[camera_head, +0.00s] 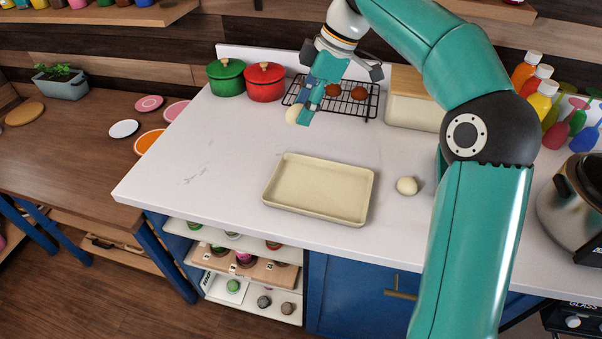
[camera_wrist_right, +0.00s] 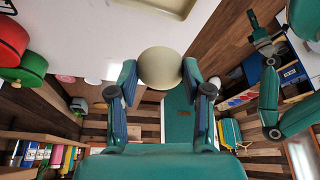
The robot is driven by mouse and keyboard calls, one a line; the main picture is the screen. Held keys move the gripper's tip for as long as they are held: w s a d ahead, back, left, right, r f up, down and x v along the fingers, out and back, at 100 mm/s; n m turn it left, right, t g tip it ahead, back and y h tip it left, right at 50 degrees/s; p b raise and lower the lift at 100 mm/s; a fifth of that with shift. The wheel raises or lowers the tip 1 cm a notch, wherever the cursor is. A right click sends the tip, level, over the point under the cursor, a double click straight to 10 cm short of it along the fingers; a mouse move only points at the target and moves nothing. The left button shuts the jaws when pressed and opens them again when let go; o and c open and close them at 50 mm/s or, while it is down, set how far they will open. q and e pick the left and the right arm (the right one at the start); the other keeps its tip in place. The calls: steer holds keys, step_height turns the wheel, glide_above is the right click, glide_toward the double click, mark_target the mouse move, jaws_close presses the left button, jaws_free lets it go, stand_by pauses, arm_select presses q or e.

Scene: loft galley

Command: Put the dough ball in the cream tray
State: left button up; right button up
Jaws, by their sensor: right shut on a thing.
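The cream tray (camera_head: 320,205) lies flat and empty on the white counter; its edge also shows at the top of the right wrist view (camera_wrist_right: 172,8). My right gripper (camera_head: 303,112) is behind and above the tray, shut on a pale dough ball (camera_head: 293,115). In the right wrist view the dough ball (camera_wrist_right: 160,67) sits between the two fingertips. A second pale ball (camera_head: 406,186) rests on the counter just right of the tray. My left gripper (camera_wrist_right: 258,32) shows small at the right of the right wrist view; its jaws are unclear.
Green (camera_head: 226,78) and red (camera_head: 265,82) pots and a black rack (camera_head: 354,100) with brown balls stand at the back. A lidded cream box (camera_head: 412,110) and bottles (camera_head: 541,102) are at the right. The counter's left part is clear.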

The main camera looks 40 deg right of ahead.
steer(key=b, duration=0.1)
glide_above(297, 184)
steer(key=d, duration=0.1)
steer(key=f, duration=1.5)
steer(key=shift+s+f, duration=0.15)
steer(key=shift+s, duration=0.05)
steer(key=shift+s+f, duration=0.1)
steer(key=shift+f, duration=2.25)
steer(key=o, duration=1.2)
steer(key=v, duration=1.2)
steer(key=shift+r, duration=0.15)
